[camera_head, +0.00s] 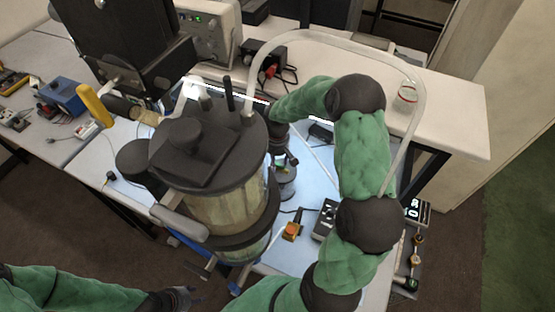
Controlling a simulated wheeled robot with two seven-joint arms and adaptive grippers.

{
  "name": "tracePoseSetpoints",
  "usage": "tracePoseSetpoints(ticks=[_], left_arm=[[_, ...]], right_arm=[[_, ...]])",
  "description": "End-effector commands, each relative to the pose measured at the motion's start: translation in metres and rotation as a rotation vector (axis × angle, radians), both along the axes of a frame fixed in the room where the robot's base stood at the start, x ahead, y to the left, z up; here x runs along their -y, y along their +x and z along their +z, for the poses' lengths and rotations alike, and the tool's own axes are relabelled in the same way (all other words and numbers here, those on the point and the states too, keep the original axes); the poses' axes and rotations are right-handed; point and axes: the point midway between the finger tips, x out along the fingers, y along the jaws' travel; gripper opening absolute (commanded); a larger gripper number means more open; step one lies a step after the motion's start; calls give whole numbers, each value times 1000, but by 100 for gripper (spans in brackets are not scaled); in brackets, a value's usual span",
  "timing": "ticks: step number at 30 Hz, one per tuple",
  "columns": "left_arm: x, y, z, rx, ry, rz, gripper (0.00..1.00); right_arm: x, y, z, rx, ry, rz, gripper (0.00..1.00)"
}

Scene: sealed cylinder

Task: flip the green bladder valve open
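A small green part (411,284), which may be the bladder valve, sits at the lower end of a narrow panel at the right edge of the table. It is too small to tell its position. My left gripper (186,298) is at the bottom of the picture, left of the cylinder and far from that part; its finger opening is unclear. My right arm arches up over the table and bends back left. My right gripper (284,152) is behind the right side of the large dark-lidded cylinder (228,208), mostly hidden.
A digital display (416,210) and brass fittings (418,238) sit above the green part. A clear hose (345,40) arches from the cylinder to the right. An orange-button box (292,231) lies on the table. A bench (460,115) stands behind.

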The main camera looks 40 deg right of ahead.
Motion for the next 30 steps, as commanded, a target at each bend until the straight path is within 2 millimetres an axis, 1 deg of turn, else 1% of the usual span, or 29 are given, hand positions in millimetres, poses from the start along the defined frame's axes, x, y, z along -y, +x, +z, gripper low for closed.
tracePoseSetpoints(ticks=[7, 11, 14, 21, 24, 27, 30], left_arm=[[0, 0, 0, 0, 0, 0, 40], [0, 0, 0, 0, 0, 0, 40], [0, 0, 0, 0, 0, 0, 40], [0, 0, 0, 0, 0, 0, 40], [0, 0, 0, 0, 0, 0, 40], [0, 0, 0, 0, 0, 0, 40], [0, 0, 0, 0, 0, 0, 40]], right_arm=[[1, 1, 2, 1, 0, -2, 48], [1, 1, 11, 3, -2, -3, 48], [1, 2, 26, 6, -2, -3, 48], [1, 2, 74, 5, -3, -2, 48], [0, 1, 91, 4, -1, -2, 48], [1, 1, 105, 3, -2, -1, 48], [0, 1, 114, 2, -1, 0, 48]])
